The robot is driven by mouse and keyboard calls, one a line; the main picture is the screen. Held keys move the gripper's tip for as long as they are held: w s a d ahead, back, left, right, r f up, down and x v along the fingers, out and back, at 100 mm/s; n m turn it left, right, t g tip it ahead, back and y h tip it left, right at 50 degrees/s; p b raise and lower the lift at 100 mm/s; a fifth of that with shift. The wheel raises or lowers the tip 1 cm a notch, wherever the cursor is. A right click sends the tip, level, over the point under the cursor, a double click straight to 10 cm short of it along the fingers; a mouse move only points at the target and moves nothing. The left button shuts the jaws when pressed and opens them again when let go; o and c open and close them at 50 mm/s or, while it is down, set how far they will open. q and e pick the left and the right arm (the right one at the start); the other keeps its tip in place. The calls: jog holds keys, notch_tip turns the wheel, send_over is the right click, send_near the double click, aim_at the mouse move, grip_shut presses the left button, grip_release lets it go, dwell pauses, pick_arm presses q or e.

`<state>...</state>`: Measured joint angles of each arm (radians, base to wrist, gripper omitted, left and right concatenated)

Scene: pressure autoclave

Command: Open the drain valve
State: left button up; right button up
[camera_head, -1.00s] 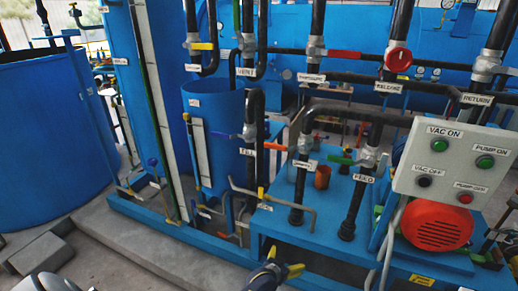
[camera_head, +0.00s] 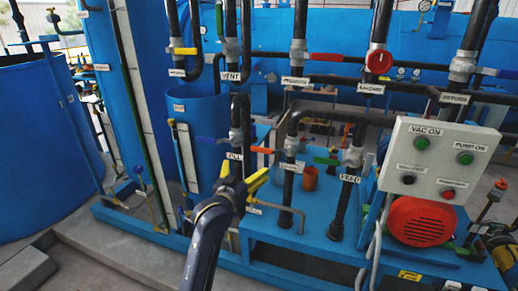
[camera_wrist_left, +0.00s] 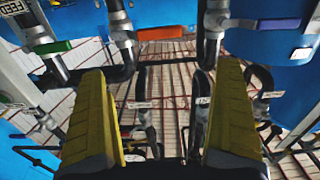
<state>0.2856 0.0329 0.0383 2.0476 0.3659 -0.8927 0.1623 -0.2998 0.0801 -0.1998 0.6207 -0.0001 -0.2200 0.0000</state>
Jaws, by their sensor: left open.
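My left gripper (camera_head: 243,184) reaches up from the bottom of the head view, its yellow fingers apart and empty. It is in front of the low pipework below the FILL label (camera_head: 235,157). No drain label is legible; a small label (camera_head: 254,210) on a low grey pipe is too blurred to read. The small yellow handle near that pipe is not distinguishable behind the fingers. In the left wrist view the fingers (camera_wrist_left: 165,72) are wide apart, with dark pipes and small unreadable labels beyond and nothing between the pads. The right gripper is not in view.
A bent pipe (camera_head: 291,212) and the FEED pipe (camera_head: 345,205) stand to the right. A control box (camera_head: 438,165) is further right. Open floor (camera_head: 95,262) lies at lower left.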

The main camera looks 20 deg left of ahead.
aim_at(262, 148)
pick_arm(q)
jog(key=w, duration=1.6)
jog(key=shift+w+d, duration=0.15)
jog(key=shift+d, duration=0.25)
jog(key=shift+c, duration=0.2)
